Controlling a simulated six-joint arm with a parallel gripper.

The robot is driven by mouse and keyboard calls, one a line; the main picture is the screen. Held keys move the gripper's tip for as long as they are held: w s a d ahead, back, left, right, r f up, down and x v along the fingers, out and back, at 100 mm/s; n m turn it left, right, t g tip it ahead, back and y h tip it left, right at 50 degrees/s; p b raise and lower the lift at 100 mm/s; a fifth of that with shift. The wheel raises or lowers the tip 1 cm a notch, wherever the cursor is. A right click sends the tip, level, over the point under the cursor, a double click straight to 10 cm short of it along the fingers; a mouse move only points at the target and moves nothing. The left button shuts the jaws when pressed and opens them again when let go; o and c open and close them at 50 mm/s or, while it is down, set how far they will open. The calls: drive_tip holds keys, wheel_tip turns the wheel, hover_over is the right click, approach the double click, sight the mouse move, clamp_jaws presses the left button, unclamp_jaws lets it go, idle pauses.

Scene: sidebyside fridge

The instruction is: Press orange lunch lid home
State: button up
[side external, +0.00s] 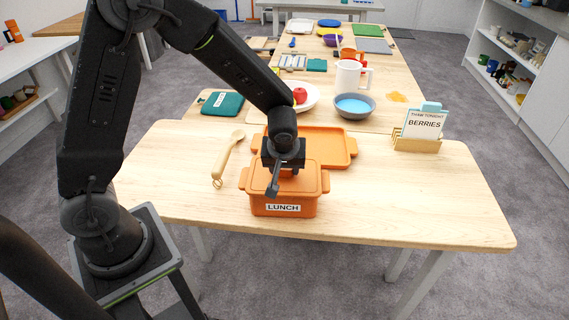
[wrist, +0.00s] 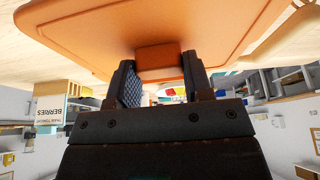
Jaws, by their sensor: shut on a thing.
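The orange lunch box (side external: 268,207), with a white LUNCH label, stands near the table's front edge. The orange lid (side external: 315,170) lies over its top; I cannot tell whether its rim is fully seated. My gripper (side external: 273,180) comes down from above at the lid's middle. In the wrist view my gripper (wrist: 160,78) is shut on the lid's orange knob (wrist: 158,56), one finger on each side. The lid's broad surface (wrist: 90,30) fills the top of that view. The box is hidden behind it there.
An orange tray (side external: 340,147) lies just behind the box. A wooden spoon (side external: 229,155) lies to the left. A BERRIES card in a wooden holder (side external: 417,143) stands to the right. A blue bowl (side external: 354,107) and white mug (side external: 348,80) are behind. The table's front right is clear.

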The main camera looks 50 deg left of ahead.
drive_tip(key=o, duration=0.9)
drive_tip(key=v, duration=1.4)
drive_tip(key=shift+s, duration=0.1)
drive_tip(key=s+r+m+t+h, duration=0.1)
drive_tip(key=s+r+m, duration=0.1)
drive_tip(key=s, duration=0.3)
drive_tip(key=s+r+m+t+h, duration=0.1)
drive_tip(key=s+r+m, duration=0.1)
drive_tip(key=s+m, duration=0.2)
drive_tip(key=s+r+m+h, duration=0.1)
drive_tip(key=s+r+m, duration=0.1)
drive_tip(key=s, duration=0.4)
drive_tip(key=shift+s+a+r+m+t, duration=0.35)
drive_tip(key=shift+s+a+m+t, duration=0.05)
drive_tip(key=shift+m, duration=0.5)
